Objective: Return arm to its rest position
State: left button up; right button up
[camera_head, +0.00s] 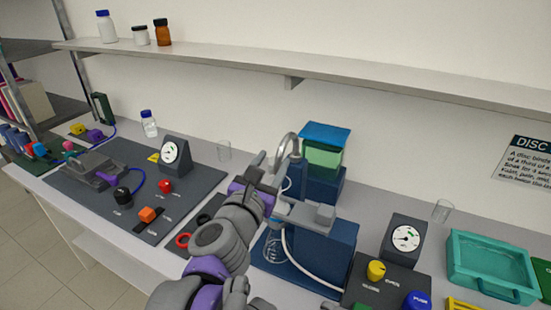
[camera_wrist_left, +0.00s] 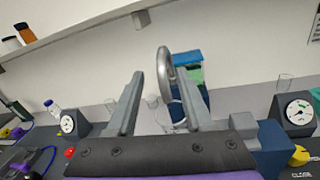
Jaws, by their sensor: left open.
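My left arm (camera_head: 222,235), grey and purple, rises from the bottom middle of the head view over the bench. Its left gripper (camera_head: 269,165) is open, beside a curved grey metal spout (camera_head: 286,147) on a blue rig (camera_head: 328,246). In the left wrist view, the two fingers of the gripper (camera_wrist_left: 160,75) stand apart, with nothing seen held between them. The spout (camera_wrist_left: 164,62) shows between and beyond the fingers; whether they touch it I cannot tell. The arm hides part of the bench and the rig's front. My right gripper does not show.
A dark panel (camera_head: 80,190) with a gauge (camera_head: 170,153) and knobs lies left. A green container (camera_head: 323,155) with a blue lid stands behind the spout. At right are another gauge (camera_head: 406,238), a yellow knob (camera_head: 376,270) and a teal tray (camera_head: 457,262). A shelf (camera_head: 330,77) runs above.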

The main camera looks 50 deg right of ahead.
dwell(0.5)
pick_arm(q)
jog(key=w+a+f+m+y, duration=0.2)
jog(key=a+f+m, duration=0.25)
jog(key=a, duration=0.45)
jog(key=w+a+f+m+y, duration=0.15)
jog(key=a+f+m, duration=0.3)
jog(key=a, duration=0.45)
jog(key=w+a+f+m+y, duration=0.15)
jog(key=a+f+m, duration=0.3)
jog(key=a, duration=0.45)
jog(key=s+a+f+m+y, duration=0.2)
jog(key=a+f, duration=0.4)
jog(key=a, duration=0.4)
jog(key=s+a+f+m+y, duration=0.2)
jog(key=s+a+f+y, duration=0.2)
jog(key=a, duration=0.6)
jog(key=s+a+f+m+g+y, duration=0.1)
jog(key=s+a+f+m+y, duration=0.2)
jog(key=a+f, duration=0.5)
jog(key=s+a+y, duration=0.1)
jog(key=a+y, duration=0.1)
jog(key=shift+f+y, duration=0.2)
jog(key=shift+y, duration=0.1)
jog(key=shift+w+d, duration=0.1)
jog(key=shift+d, duration=0.05)
